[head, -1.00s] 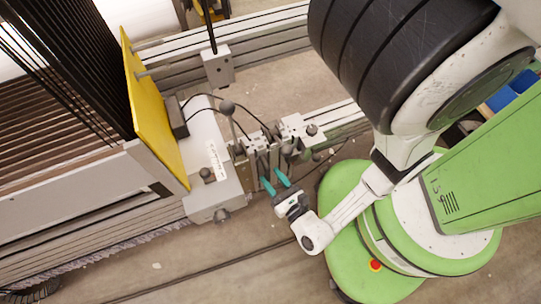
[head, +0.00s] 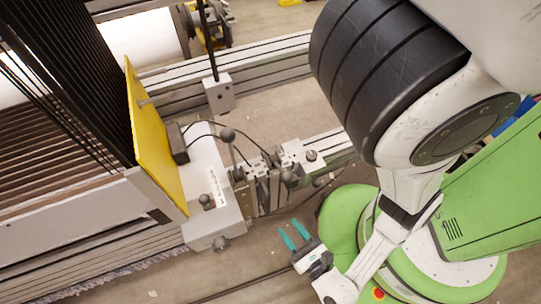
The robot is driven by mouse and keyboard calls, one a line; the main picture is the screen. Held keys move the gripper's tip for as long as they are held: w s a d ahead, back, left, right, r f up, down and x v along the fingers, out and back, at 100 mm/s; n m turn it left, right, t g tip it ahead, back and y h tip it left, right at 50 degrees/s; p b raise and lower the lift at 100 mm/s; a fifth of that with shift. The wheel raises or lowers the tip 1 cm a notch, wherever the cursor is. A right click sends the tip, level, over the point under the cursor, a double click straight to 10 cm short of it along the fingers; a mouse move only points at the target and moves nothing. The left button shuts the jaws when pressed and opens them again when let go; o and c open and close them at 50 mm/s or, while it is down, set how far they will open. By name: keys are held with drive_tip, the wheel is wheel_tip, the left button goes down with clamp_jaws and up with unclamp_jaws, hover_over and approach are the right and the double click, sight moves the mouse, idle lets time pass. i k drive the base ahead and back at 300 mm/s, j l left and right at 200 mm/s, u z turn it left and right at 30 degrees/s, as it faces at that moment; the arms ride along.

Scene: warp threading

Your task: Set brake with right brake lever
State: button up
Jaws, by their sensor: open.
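My gripper (head: 292,235) has two teal fingers, spread apart with nothing between them. It is over the floor, below and to the right of the lever block, apart from it. The lever block (head: 262,190) is a cluster of metal plates and levers with dark ball knobs. One ball knob (head: 227,134) stands up on a thin rod at the upper left. Another dark knob (head: 287,176) sits at the right of the cluster. I cannot tell for certain which one is the right brake lever, or its exact position.
A white machine housing (head: 212,205) with small knobs stands left of the levers. A yellow plate (head: 155,135) and dark warp threads (head: 70,70) are farther left. Thin black cables arch over the levers. A metal rail (head: 325,145) runs right. The floor below the levers is clear.

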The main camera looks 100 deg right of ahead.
sight(286, 177)
drive_tip(key=k, duration=1)
